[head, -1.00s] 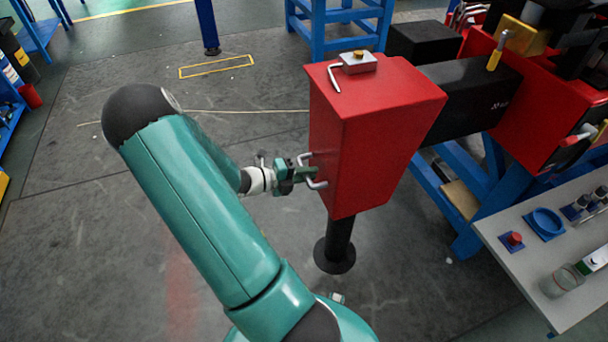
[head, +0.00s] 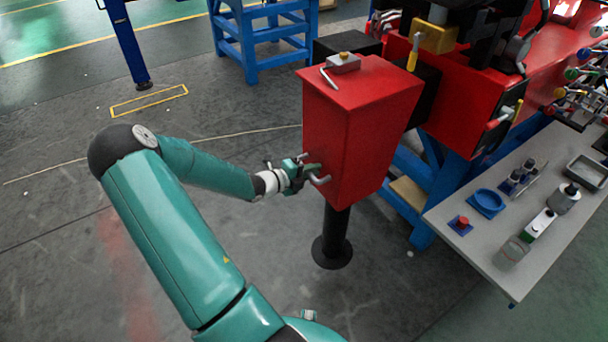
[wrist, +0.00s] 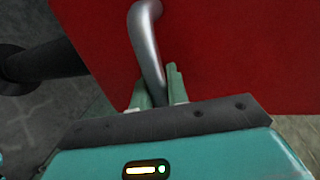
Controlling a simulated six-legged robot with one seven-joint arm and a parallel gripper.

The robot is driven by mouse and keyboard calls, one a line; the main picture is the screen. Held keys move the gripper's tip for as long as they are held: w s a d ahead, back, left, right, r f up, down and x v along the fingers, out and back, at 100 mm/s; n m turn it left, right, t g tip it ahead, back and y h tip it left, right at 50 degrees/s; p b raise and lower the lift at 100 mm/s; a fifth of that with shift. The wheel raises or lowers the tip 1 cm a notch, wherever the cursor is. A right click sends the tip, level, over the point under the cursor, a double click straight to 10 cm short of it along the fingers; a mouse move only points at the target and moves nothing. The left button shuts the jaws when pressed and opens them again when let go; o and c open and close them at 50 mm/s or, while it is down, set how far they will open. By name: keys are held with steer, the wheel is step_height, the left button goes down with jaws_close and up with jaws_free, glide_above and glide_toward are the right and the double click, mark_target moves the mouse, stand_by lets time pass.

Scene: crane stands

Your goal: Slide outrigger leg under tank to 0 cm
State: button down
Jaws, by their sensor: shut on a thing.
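The red tank (head: 350,120) stands at the outer end of the outrigger, with a cap and a small lever on its top. A black support leg (head: 337,228) with a round foot runs down below it to the floor. Only a short piece of the black outrigger beam (head: 426,95) shows between the tank and the red crane body. My gripper (head: 311,173) is shut on the metal handle (head: 321,180) on the tank's near left face. In the wrist view the fingers (wrist: 160,87) close around the bent handle bar (wrist: 146,45), against the red tank face.
A grey table (head: 470,250) with a blue dish, a red button block and bottles stands at the right. Blue trestles (head: 262,45) stand behind the tank and under the crane.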

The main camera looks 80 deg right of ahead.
steer(key=shift+s+r, duration=0.25)
steer(key=shift+r, duration=0.05)
steer(key=c, duration=1.4)
jaws_free()
steer(key=shift+a+r, duration=0.1)
steer(key=shift+a, duration=0.1)
steer(key=shift+d, duration=0.1)
steer(key=shift+w, duration=0.1)
steer(key=shift+w+a, duration=0.25)
steer(key=shift+w, duration=0.2)
steer(key=v, duration=1.2)
steer(key=shift+w+a, duration=0.2)
steer(key=shift+a, duration=0.2)
